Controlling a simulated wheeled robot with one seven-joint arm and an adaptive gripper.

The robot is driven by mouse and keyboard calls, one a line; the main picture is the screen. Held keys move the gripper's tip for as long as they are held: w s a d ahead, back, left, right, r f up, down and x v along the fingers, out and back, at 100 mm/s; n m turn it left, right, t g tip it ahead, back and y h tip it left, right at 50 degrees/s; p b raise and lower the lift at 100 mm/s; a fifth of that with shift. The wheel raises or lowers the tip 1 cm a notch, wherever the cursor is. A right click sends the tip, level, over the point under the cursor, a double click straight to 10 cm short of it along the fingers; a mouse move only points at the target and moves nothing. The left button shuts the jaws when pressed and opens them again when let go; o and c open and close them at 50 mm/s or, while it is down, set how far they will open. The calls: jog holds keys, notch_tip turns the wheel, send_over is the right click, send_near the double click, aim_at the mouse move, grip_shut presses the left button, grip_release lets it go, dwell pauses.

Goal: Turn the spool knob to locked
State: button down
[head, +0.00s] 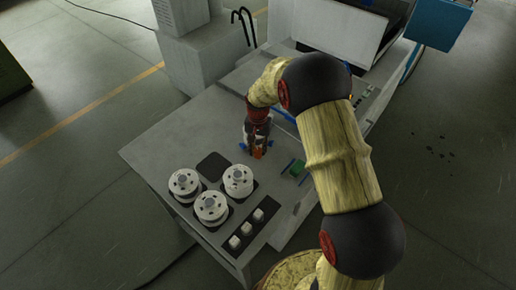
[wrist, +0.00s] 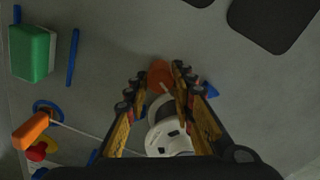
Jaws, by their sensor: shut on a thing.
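My gripper (head: 257,148) points down at the bench top, its fingers closed around a part with an orange end (wrist: 160,73), which I take to be the spool knob. In the wrist view a white round body with dark slots (wrist: 168,138) shows between my fingers, behind the orange end. A small blue pointed mark (wrist: 211,89) lies just right of the fingertips. My fingers hide much of the knob, and I cannot tell which setting it points to.
Three white spools (head: 211,207) stand on dark pads at the bench's front left, beside an empty pad (head: 213,166). Small white blocks (head: 246,229) sit in a dark strip. A green block (wrist: 33,53), a blue bar (wrist: 73,57) and an orange-handled tool (wrist: 38,130) lie left in the wrist view.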

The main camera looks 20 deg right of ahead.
aim_at(258, 150)
jog(key=shift+m, duration=1.7)
jog(key=c, duration=1.5)
grip_release()
jog(key=shift+c, duration=0.2)
jog(key=shift+o, duration=0.3)
notch_tip(258, 150, up, 12)
